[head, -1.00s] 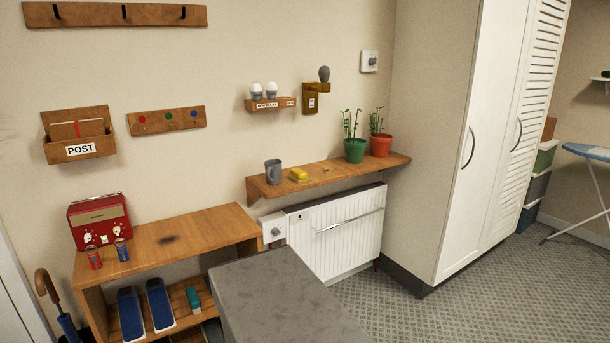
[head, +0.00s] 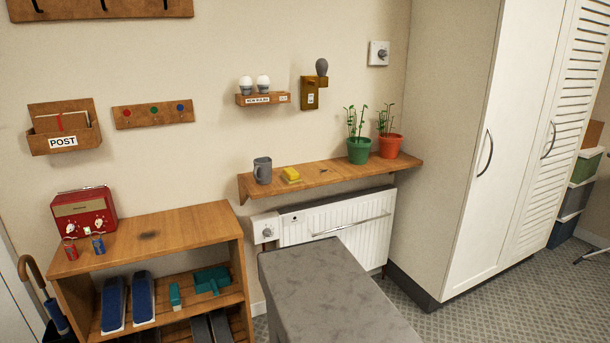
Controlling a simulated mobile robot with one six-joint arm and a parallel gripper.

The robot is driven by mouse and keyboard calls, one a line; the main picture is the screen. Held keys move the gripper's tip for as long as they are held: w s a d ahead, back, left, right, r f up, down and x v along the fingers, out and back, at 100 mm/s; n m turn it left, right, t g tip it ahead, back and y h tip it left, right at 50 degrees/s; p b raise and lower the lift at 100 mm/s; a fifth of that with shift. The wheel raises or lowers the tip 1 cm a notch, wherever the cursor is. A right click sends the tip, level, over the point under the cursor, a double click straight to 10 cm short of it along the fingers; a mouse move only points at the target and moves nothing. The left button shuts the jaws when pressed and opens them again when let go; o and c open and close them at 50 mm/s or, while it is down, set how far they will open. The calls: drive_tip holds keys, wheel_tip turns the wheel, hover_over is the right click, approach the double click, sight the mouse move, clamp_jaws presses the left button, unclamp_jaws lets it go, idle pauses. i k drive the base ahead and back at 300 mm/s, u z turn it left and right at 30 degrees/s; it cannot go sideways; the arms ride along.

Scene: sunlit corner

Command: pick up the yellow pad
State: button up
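The yellow pad (head: 291,175) lies on the narrow wooden wall shelf (head: 335,175) above the white radiator. It is a small, bright yellow block. A grey mug (head: 262,170) stands just to its left, and a small dark item (head: 323,170) lies on the shelf to its right. Nothing covers the pad. My gripper is not in the head view.
A green pot (head: 359,151) and an orange pot (head: 389,146) with plants stand at the shelf's right end. A grey-topped block (head: 330,290) fills the lower middle, before the radiator (head: 345,240). A wooden bench (head: 185,228) with a red radio (head: 84,212) is left.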

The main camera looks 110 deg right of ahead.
sight(291, 177)
drive_tip(key=z, duration=0.05)
drive_tip(key=k, duration=1.45)
drive_tip(key=z, duration=4.5)
drive_tip(key=i, duration=0.1)
drive_tip(key=u, duration=2.8)
drive_tip(key=i, duration=0.4)
drive_tip(key=z, duration=0.05)
